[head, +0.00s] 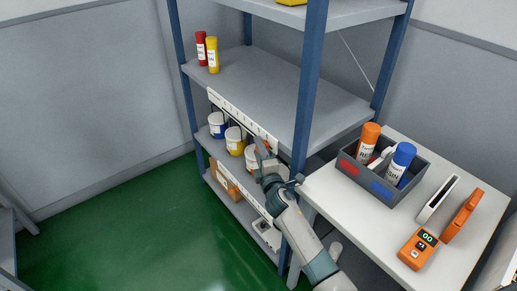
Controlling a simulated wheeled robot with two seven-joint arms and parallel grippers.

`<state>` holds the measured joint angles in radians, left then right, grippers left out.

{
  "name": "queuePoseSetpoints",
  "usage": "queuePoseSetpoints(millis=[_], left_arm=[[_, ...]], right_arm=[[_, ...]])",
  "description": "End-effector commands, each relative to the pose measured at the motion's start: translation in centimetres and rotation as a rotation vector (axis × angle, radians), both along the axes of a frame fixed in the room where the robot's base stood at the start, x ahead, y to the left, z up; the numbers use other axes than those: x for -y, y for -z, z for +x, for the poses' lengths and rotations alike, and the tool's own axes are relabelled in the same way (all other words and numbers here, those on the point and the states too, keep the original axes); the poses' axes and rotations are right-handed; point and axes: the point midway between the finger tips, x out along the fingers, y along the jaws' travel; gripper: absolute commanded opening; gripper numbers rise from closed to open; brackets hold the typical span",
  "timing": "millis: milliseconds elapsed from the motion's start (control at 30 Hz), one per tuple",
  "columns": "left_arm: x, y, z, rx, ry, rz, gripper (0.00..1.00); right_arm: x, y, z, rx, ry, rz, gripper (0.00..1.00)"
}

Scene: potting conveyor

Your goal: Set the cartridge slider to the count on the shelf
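A red cartridge (201,48) and a yellow cartridge (212,55) stand upright side by side at the left end of the grey shelf (270,85). A white scale strip (238,115) with dark marks runs along that shelf's front edge. A small orange piece, perhaps the slider (267,146), shows near the strip's right end, partly hidden by my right gripper. My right gripper (264,150) is at that end of the strip, in front of the shelf edge. Its finger gap and any contact are too small to tell. My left gripper is out of view.
A blue shelf post (311,80) rises close to my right arm. On the right, a white table (350,210) bears a grey crate (408,200) of bottles and an orange handheld device (418,250).

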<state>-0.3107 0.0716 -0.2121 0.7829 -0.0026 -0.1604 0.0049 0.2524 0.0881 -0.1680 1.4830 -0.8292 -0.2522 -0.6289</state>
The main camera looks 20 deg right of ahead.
Motion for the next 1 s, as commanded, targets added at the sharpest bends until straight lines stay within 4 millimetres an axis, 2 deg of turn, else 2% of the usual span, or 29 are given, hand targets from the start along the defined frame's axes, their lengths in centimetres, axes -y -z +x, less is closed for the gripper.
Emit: queuePoseSetpoints(millis=[367, 400, 533, 567, 800, 1000], left_arm=[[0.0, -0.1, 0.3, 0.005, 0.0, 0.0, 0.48], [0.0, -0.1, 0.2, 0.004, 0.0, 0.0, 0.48], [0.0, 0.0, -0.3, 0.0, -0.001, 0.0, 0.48], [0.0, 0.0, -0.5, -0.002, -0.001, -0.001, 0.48], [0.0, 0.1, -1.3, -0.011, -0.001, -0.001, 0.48], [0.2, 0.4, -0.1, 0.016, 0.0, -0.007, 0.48]], right_arm=[[0.0, 0.0, 0.5, 0.0, -0.001, 0.0, 0.38], [0.0, 0.0, 0.5, 0.0, -0.001, 0.0, 0.35], [0.0, 0.0, 0.5, 0.0, -0.001, 0.0, 0.04], [0.0, 0.0, 0.5, 0.0, -0.001, 0.0, 0.0], [0.0, 0.0, 0.6, 0.0, -0.001, 0.0, 0.0], [-0.4, 0.2, 1.4, 0.0, -0.001, -0.001, 0.0]])
